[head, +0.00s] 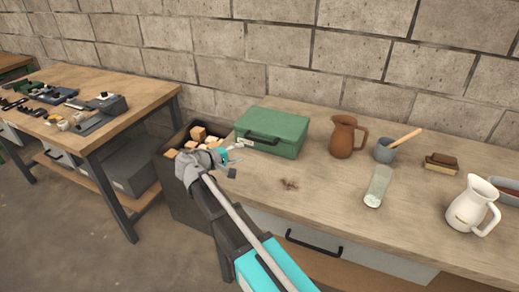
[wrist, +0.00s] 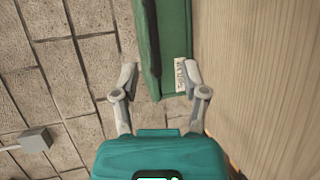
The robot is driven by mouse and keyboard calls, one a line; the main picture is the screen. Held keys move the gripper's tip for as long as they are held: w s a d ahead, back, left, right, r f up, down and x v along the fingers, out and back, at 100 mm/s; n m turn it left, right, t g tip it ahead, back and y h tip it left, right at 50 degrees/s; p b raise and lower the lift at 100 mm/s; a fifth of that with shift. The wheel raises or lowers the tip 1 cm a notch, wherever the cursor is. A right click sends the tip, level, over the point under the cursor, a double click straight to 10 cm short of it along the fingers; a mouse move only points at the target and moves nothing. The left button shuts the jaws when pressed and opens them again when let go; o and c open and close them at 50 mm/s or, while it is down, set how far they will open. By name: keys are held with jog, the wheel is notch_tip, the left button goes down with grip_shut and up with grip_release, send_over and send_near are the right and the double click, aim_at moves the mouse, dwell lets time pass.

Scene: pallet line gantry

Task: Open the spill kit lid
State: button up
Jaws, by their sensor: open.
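The spill kit appears to be the green case (head: 272,132) with a dark front handle, at the back left of the wooden workbench. Its lid (head: 275,122) is down. My gripper (head: 233,160) is open at the case's left front corner. In the wrist view the green case (wrist: 147,45) reaches in from the top, its near end between the open fingers of my gripper (wrist: 159,78). A white label (wrist: 181,73) on the case is beside the right finger. I cannot tell whether either finger touches the case.
A bin of wooden blocks (head: 198,134) stands left of the workbench (head: 330,195), below my gripper. A brown jug (head: 343,138), a grey pot (head: 384,151), a glass (head: 377,187) and a white pitcher (head: 468,206) stand to the right. A block wall is behind.

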aim_at(257, 141)
jog(key=a, duration=0.1)
jog(key=a+t, duration=0.1)
jog(key=a, duration=0.1)
jog(key=shift+r+n, duration=0.2)
jog(key=shift+n, duration=0.1)
jog(key=shift+d, duration=0.1)
jog(key=b+x, duration=0.3)
jog(key=x, duration=1)
jog(key=shift+w+d, duration=0.25)
jog(key=shift+d, duration=0.05)
grip_shut()
